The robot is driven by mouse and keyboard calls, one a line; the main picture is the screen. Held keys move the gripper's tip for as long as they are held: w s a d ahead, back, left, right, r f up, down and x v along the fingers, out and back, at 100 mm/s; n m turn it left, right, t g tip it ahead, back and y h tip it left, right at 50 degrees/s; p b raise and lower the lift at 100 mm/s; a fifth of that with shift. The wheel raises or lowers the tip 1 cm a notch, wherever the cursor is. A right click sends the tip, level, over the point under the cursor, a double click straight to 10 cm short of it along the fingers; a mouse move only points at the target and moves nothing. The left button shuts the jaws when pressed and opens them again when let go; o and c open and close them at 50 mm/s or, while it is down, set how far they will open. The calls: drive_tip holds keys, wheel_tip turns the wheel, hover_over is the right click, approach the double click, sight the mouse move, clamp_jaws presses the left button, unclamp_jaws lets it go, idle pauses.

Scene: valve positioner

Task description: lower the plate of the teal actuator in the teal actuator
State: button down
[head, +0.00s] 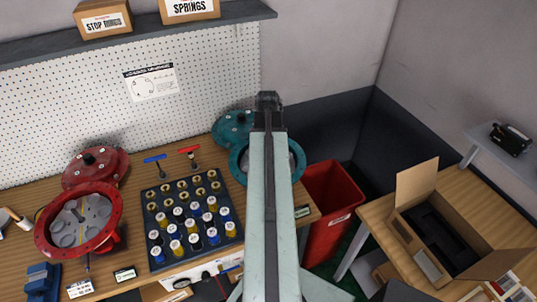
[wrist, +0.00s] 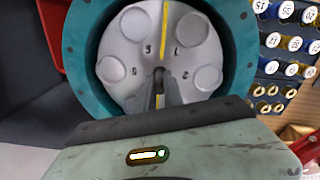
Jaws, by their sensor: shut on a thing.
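The teal actuator (head: 298,158) stands at the right end of the bench in the head view, mostly hidden behind my arm. Its teal cover (head: 232,126) lies behind it to the left. In the wrist view the round teal housing (wrist: 82,50) surrounds the grey plate (wrist: 128,75), which has several round discs or recesses, small markings and a yellow stripe. My gripper (wrist: 166,90) is over the plate's middle, its jaws shut on the plate's centre. The exact grip point is hidden by the jaws. I cannot tell whether the plate sits on the housing floor or hangs above it.
A dark tray (head: 200,264) of several labelled cylinders stands left of the actuator. A red actuator (head: 48,238) with its red cover (head: 98,165) is further left. A red bin (head: 335,195) is right of the bench. An open carton (head: 417,190) sits on the right table.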

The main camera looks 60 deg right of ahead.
drive_tip(key=c, duration=1.4)
unclamp_jaws()
drive_tip(key=shift+r, duration=0.1)
wheel_tip(320, 180, up, 8)
drive_tip(key=p, duration=0.8)
drive_tip(key=shift+f, duration=0.2)
